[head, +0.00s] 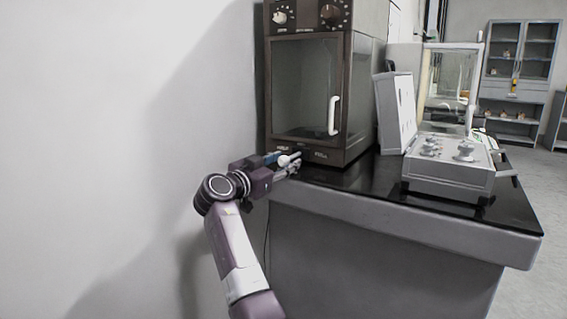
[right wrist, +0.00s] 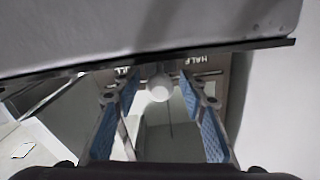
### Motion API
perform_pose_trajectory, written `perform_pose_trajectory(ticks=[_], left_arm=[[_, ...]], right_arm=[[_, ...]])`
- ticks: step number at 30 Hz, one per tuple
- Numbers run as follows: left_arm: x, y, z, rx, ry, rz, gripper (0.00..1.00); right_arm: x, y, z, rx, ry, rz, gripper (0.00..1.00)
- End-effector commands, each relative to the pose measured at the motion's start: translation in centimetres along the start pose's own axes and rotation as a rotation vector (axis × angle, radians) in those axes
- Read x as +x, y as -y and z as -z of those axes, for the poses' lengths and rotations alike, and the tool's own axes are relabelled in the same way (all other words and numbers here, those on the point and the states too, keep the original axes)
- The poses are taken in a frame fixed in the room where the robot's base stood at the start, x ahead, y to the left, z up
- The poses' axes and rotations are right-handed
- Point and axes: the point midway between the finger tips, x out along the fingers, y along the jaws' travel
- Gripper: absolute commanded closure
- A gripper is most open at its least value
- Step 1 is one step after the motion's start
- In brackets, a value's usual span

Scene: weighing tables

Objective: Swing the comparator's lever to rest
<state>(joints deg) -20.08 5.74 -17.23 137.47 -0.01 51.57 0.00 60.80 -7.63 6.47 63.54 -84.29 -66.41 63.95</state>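The comparator (head: 307,88) looks to be the dark glass-fronted cabinet standing on the left end of the black-topped table. Its lever ends in a white ball knob (head: 284,160) low at the front. In the right wrist view the ball knob (right wrist: 160,88) sits between the inverted words HALF and a partly hidden word ending in LL. My right gripper (head: 293,163) is at the knob. In the right wrist view its blue-padded fingers (right wrist: 160,105) are open on either side of the knob, with gaps visible on both sides. My left gripper is not in view.
The cabinet's door has a white handle (head: 334,115). A grey instrument (head: 450,182) with an upright lid stands to the right on the table (head: 400,212). A glass-sided case (head: 447,80) stands behind it. A white wall (head: 130,120) is close on the left.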

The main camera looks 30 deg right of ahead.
Motion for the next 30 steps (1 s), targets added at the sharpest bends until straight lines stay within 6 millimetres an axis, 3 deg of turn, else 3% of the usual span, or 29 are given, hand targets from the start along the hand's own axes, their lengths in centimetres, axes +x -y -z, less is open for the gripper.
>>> perform_pose_trajectory(ticks=[8, 21, 30], left_arm=[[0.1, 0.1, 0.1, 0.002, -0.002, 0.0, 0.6], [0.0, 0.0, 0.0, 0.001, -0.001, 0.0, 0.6], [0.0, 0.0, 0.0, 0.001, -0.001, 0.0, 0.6]], right_arm=[[-1.2, 0.1, 0.0, 0.001, -0.001, 0.002, 0.61], [-9.9, 0.1, -0.1, 0.0, 0.001, 0.002, 0.61], [-12.0, 0.0, -0.1, 0.0, 0.0, 0.0, 0.61]])
